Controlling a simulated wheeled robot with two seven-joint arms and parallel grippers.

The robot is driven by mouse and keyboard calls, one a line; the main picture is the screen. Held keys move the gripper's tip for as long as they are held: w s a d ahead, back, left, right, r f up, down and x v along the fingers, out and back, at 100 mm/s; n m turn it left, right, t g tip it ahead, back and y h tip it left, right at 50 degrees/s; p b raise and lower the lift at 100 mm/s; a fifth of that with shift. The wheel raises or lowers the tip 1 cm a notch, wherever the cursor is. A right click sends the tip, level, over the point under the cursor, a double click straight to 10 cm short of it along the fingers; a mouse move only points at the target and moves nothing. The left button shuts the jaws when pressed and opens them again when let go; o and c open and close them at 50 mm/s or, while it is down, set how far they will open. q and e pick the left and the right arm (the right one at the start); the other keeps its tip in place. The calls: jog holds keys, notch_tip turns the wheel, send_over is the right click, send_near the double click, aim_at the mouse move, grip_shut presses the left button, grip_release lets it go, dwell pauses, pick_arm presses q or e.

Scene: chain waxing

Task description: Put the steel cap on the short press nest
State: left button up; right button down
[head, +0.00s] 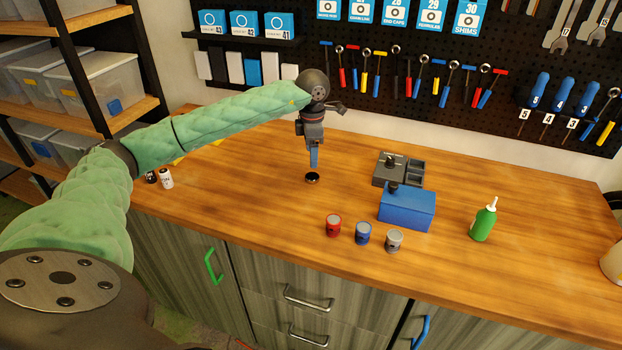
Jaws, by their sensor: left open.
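A grey metal-looking can-shaped piece (394,240), the most steel-like one, stands at the right end of a short row near the front edge. A small dark round piece with a lighter rim (312,179) lies flat on the bench. My left gripper (314,166) points down just above this round piece, open and empty. A dark grey block (383,181) with a black knob and open compartments stands at the middle right. A blue block (406,211) with a black post is in front of it. I cannot tell which is the short press nest. My right gripper is out of view.
A red can (333,226) and a blue can (363,233) stand left of the grey one. A green bottle (484,220) stands at the right. Small cylinders (166,179) stand at the far left. The wooden bench (250,210) is clear around the dark round piece.

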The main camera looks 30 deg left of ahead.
aim_at(312, 176)
pick_arm(q)
jog(key=shift+n, duration=0.9)
jog(key=shift+f, duration=0.25)
jog(key=shift+f+p, duration=0.45)
jog(key=shift+f, duration=0.3)
notch_tip(312, 176, down, 5)
jog(key=p, duration=0.3)
jog(key=shift+f, duration=0.4)
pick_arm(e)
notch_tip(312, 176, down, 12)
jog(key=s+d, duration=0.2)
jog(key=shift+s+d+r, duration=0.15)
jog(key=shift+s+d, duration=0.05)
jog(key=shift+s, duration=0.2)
pick_arm(q)
jog(key=shift+c, duration=0.3)
